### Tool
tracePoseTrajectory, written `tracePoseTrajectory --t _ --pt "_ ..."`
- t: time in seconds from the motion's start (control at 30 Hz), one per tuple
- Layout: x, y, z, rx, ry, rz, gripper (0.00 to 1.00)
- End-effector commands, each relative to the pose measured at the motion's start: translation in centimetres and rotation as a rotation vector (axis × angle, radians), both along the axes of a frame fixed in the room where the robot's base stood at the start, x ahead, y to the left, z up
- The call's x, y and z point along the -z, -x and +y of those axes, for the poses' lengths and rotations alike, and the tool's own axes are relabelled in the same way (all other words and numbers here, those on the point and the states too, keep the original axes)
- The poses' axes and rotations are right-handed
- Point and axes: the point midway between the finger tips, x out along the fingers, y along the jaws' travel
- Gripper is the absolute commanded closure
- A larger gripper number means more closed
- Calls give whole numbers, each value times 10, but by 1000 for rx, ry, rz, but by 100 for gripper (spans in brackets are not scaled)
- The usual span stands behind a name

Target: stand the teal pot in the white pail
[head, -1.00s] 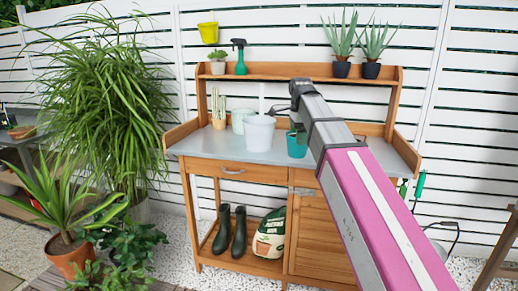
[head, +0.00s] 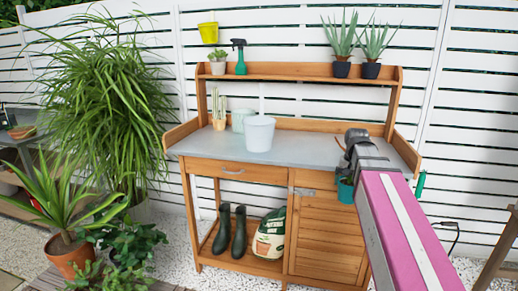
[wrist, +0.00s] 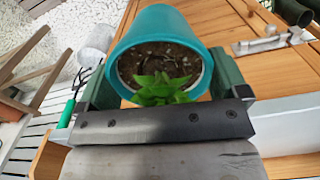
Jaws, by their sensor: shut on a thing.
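The teal pot (head: 345,190) hangs at my gripper (head: 350,168), in front of the bench's right side in the head view. In the wrist view the teal pot (wrist: 160,22) sits between the two green fingers of my gripper (wrist: 163,78), which is shut on it. Dark soil and a small green plant show inside its mouth. The white pail (head: 260,134) stands upright on the worktop, left of my gripper and apart from it. The pail's inside is mostly hidden from this angle.
A pale green pot (head: 240,121) stands close behind the pail on the grey worktop (head: 300,152). The worktop right of the pail is clear. A shelf (head: 300,72) with plants and a spray bottle (head: 239,57) runs above the back.

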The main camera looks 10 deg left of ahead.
Motion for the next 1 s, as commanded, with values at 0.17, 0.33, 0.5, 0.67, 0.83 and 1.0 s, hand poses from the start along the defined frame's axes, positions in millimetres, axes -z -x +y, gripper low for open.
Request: tracePoseTrajectory --t 0.17,0.33,0.5,0.67,0.83,1.0 --pt "15 2 -19 -96 0 1 39" --pt "26 4 -32 -172 0 1 39" --pt "24 3 -30 -168 0 0 39" --pt "24 3 -30 -167 0 0 39" --pt "24 3 -30 -167 0 0 39" --pt "13 -1 -15 -120 0 -1 39"
